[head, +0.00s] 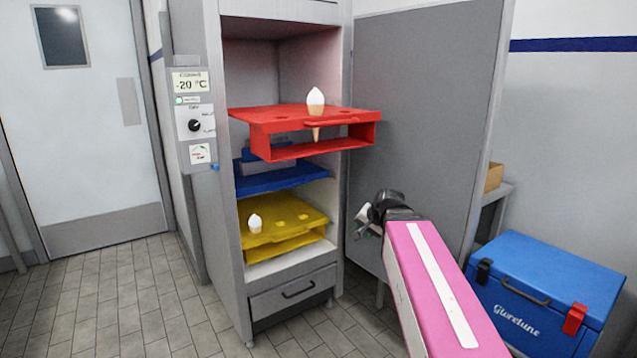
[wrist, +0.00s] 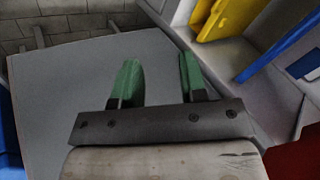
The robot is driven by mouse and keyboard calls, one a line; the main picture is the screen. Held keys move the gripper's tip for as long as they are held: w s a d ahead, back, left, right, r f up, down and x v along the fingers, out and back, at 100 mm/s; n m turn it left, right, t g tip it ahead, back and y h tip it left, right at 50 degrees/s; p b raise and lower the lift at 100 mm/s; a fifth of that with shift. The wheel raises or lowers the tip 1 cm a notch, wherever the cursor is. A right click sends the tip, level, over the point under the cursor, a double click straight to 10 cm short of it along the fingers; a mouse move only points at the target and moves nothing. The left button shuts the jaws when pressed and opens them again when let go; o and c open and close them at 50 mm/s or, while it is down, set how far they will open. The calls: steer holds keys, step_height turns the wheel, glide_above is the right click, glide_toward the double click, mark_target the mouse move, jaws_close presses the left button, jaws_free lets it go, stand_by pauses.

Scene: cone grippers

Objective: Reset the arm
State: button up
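My gripper (wrist: 158,75) shows in the wrist view with two green fingers set well apart and nothing between them. In the head view my gripper (head: 366,218) is at the end of my pink arm, in front of the open freezer door and right of the shelves; its fingers are small and partly hidden there. A red rack (head: 262,140) sticks out of the freezer's upper part, with a white ice cream cone (head: 316,101) upright in it. A yellow rack (head: 290,212) lower down holds another cone (head: 255,223).
The freezer cabinet (head: 224,200) stands open, its grey door (head: 415,110) swung to the right. A blue rack (head: 285,178) sits between the red and yellow ones. A blue cool box (head: 535,300) is at right. The tiled floor (head: 120,300) at left is clear.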

steer(key=s+d+f+n+g+h, duration=0.1)
steer(key=s+f, duration=0.3)
steer(key=f, duration=0.4)
steer(key=s+d+f+n+g+h, duration=0.1)
steer(key=s+f+n+g, duration=0.1)
steer(key=f, duration=0.6)
steer(key=s+d+f+n+g+h, duration=0.1)
steer(key=s+d+f+n+g, duration=0.1)
steer(key=s+f, duration=0.3)
step_height(320, 180, down, 3)
steer(key=shift+s+r+n+g+h, duration=0.1)
steer(key=shift+s+n+g+h, duration=0.25)
steer(key=shift+g, duration=0.25)
